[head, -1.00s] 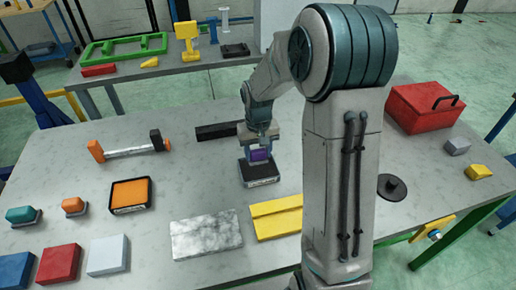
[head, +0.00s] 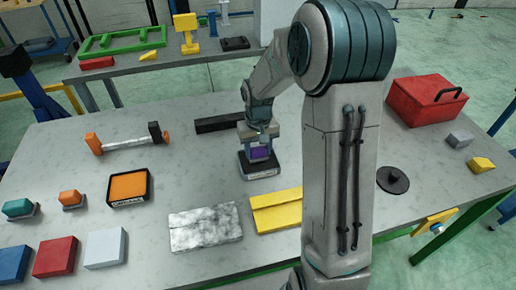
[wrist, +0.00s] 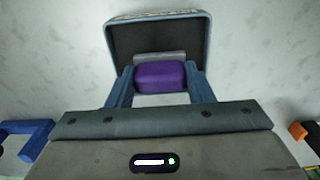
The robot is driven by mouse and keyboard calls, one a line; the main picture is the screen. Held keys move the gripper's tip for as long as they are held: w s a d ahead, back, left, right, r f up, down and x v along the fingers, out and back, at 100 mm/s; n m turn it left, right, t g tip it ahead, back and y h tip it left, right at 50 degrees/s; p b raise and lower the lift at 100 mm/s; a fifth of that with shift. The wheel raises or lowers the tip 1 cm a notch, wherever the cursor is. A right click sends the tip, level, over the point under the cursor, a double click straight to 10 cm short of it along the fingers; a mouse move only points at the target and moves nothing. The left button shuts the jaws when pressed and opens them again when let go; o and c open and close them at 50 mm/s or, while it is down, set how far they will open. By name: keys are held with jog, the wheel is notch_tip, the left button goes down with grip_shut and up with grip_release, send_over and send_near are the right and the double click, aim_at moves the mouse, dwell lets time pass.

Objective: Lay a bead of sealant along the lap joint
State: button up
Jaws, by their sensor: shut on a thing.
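My gripper (wrist: 160,88) is shut on a purple block, which shows between the two blue fingers in the wrist view (wrist: 160,76) and also in the head view (head: 259,153). A black tray (head: 261,173) with a pale label stands on the table directly below it. I cannot tell whether the block touches the tray. A yellow plate (head: 278,214) with a stepped seam lies in front of the tray. A mottled grey-white plate (head: 205,231), also with a seam line, lies left of it. I cannot tell which is the lap joint.
A black tray with an orange pad (head: 129,187), an orange-ended clamp-like tool (head: 127,142) and several coloured blocks lie to the left. A dark bar (head: 220,123) lies behind. A red toolbox (head: 426,100) and a black disc (head: 393,180) are right of my arm.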

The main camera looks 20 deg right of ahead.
aim_at(258, 149)
jog(key=shift+f+b, duration=0.55)
jog(key=shift+f, duration=0.05)
dwell(1.4)
jog(key=shift+r+p, duration=2.45)
jog(key=shift+r, duration=1.15)
jog(key=shift+s+a+f, duration=0.1)
